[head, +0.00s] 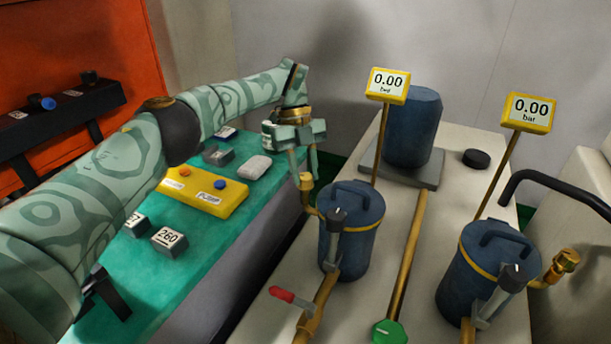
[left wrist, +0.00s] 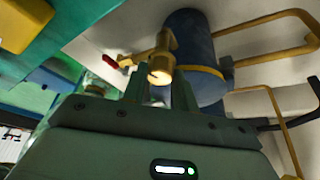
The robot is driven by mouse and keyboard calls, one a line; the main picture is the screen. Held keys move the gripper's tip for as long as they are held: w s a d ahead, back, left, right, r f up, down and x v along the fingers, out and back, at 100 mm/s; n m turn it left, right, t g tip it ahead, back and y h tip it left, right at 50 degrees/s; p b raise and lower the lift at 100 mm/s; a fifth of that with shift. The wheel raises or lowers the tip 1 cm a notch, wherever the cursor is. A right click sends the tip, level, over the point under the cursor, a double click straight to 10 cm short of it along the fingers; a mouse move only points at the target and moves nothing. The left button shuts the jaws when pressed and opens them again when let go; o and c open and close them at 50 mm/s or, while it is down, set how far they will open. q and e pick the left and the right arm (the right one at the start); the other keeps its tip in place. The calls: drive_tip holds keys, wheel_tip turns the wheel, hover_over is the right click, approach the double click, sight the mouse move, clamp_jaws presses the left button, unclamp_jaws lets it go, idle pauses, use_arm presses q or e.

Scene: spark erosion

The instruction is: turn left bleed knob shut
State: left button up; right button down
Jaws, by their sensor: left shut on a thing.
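The left bleed knob (head: 306,181) is a small brass knob on a bent brass pipe at the left side of the left blue canister (head: 357,254). My left gripper (head: 304,166) reaches down to it from above, shut on it. In the left wrist view the brass knob (left wrist: 160,72) shows between the two fingers (left wrist: 158,95), with the blue canister (left wrist: 193,45) behind it. The fingers hide part of the knob, and I cannot tell how far it is turned. My right gripper is not in view.
A right blue canister (head: 478,275) has its own brass knob (head: 566,260). Yellow gauges (head: 388,85) and (head: 529,112) read 0.00. A red-handled lever (head: 282,294) and a green knob (head: 389,333) are in front. A yellow button box (head: 207,192) sits on the green bench.

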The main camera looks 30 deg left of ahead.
use_arm(q)
drive_tip(key=m+b, duration=0.2)
drive_tip(key=m, duration=0.1)
drive_tip(key=shift+w+f+g+y, duration=0.1)
drive_tip(key=shift+w+g+y, duration=0.05)
drive_tip(key=shift+g+y, duration=0.2)
drive_tip(key=shift+d+m+y+b, duration=0.1)
drive_tip(key=shift+m+y+b, duration=0.25)
drive_tip(key=shift+m+b, duration=0.25)
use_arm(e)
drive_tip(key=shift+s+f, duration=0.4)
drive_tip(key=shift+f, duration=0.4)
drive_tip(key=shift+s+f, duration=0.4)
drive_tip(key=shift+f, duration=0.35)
use_arm(q)
drive_tip(key=shift+m, duration=0.3)
drive_tip(key=o, duration=1)
